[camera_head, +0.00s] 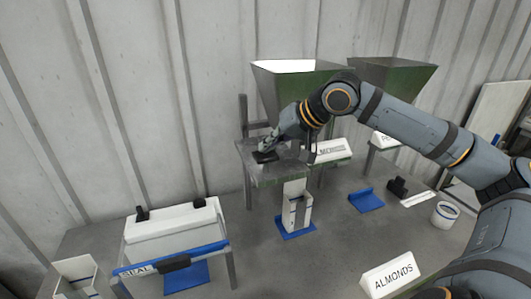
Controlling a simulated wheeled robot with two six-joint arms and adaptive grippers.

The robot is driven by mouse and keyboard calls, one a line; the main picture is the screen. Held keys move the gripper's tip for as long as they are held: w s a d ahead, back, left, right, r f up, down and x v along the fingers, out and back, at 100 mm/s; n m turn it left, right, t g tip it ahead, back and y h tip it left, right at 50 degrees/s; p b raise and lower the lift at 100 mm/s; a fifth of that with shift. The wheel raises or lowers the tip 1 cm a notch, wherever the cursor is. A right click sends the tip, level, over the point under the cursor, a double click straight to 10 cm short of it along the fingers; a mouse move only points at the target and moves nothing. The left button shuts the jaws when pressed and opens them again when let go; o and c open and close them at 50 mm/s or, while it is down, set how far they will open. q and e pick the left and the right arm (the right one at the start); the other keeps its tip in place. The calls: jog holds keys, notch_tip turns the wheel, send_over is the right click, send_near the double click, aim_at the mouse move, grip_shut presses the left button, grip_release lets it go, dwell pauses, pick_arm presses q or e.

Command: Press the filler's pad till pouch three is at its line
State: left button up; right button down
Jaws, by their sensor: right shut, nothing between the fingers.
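The filler with its green hopper (290,84) stands at the back centre. Its dark pad (264,157) is on the left of the filler's top plate (290,170). My right gripper (267,149) is shut and empty, its fingertips at or just above the pad; I cannot tell if they touch. A white pouch (291,216) stands upright on a blue base (296,236) below the filler's outlet. Its fill level and line are too small to read. Another white pouch (77,269) stands at the lower left. My left gripper is not in view.
A sealer (172,222) marked SEAL, with a blue front bar, stands at left. A second hopper (391,75) is behind my right arm. An ALMONDS sign (391,275), a blue rest (366,199) and a white cup (445,214) are at right. The middle front table is clear.

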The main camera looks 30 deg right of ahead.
aim_at(268, 154)
jog(key=shift+f+b, duration=1.05)
jog(key=shift+f, duration=0.15)
dwell(0.6)
jog(key=shift+r, duration=0.15)
jog(key=shift+r+p, duration=2)
jog(key=shift+p, duration=0.15)
jog(key=shift+r, duration=0.1)
notch_tip(268, 154, up, 5)
jog(key=p, duration=0.5)
